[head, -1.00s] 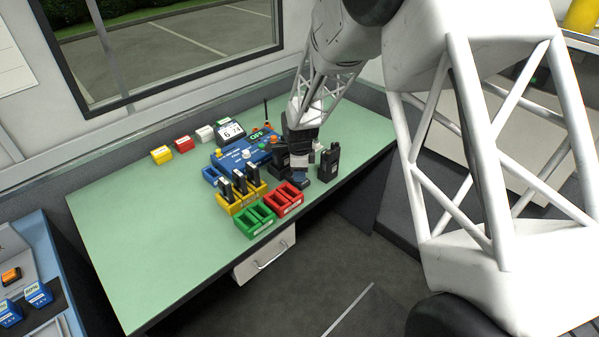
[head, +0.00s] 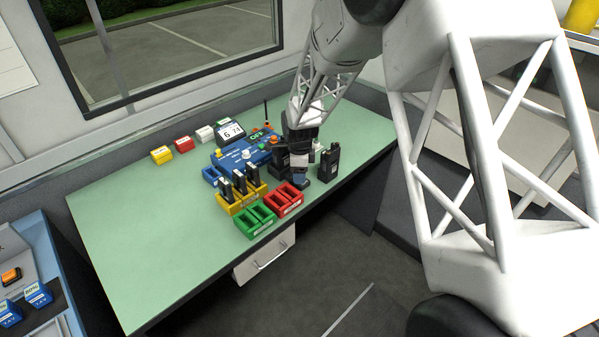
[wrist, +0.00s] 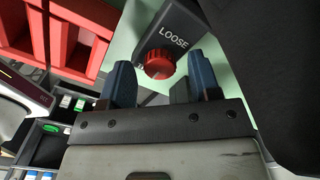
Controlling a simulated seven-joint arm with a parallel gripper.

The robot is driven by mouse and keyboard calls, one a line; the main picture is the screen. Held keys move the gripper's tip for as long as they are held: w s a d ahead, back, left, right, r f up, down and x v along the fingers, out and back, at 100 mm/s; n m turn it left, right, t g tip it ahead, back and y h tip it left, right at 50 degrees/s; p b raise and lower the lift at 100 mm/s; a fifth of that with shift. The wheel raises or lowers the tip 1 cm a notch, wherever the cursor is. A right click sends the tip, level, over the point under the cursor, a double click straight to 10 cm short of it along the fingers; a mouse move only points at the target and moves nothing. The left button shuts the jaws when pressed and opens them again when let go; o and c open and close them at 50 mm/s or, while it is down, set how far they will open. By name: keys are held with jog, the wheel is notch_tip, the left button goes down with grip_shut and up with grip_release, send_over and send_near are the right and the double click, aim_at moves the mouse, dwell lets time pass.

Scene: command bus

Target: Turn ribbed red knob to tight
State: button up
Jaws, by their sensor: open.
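The ribbed red knob (wrist: 159,64) shows in the wrist view, at the end of a dark grey block (wrist: 172,32) with the word LOOSE on it. My gripper (wrist: 157,82) is open, with one blue finger on each side of the knob in that view. The knob lies at or just beyond the fingertips; I cannot tell whether either finger touches it. In the head view my gripper (head: 301,172) is low over the right part of the green table (head: 130,230), and the knob is hidden there.
A black radio (head: 328,162) stands upright just right of my gripper. Red (head: 285,199), green (head: 255,220) and yellow (head: 238,203) trays stand to the left, the yellow one holding black packs. A blue device (head: 240,156) is behind them. The table's left part is clear.

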notch_tip(320, 180, up, 7)
jog(key=shift+r, duration=0.3)
dwell(0.7)
jog(key=shift+s+d+r, duration=0.15)
jog(key=shift+r, duration=0.1)
jog(key=s+d+r+n+t, duration=0.1)
jog(key=s+d+r+n, duration=0.3)
jog(key=s+d+r, duration=0.35)
jog(key=s+d+r+n, duration=0.5)
jog(key=s+r, duration=0.4)
jog(key=s, duration=0.1)
jog(key=s+d+r+n, duration=0.1)
jog(key=s+d+n, duration=0.2)
jog(key=s, duration=0.9)
jog(key=s+d+r+n+t, duration=0.1)
jog(key=s+d+n, duration=0.3)
jog(key=s, duration=0.8)
jog(key=shift+r+n+t, duration=0.3)
jog(key=shift+r+n, duration=0.45)
jog(key=shift+n, duration=0.25)
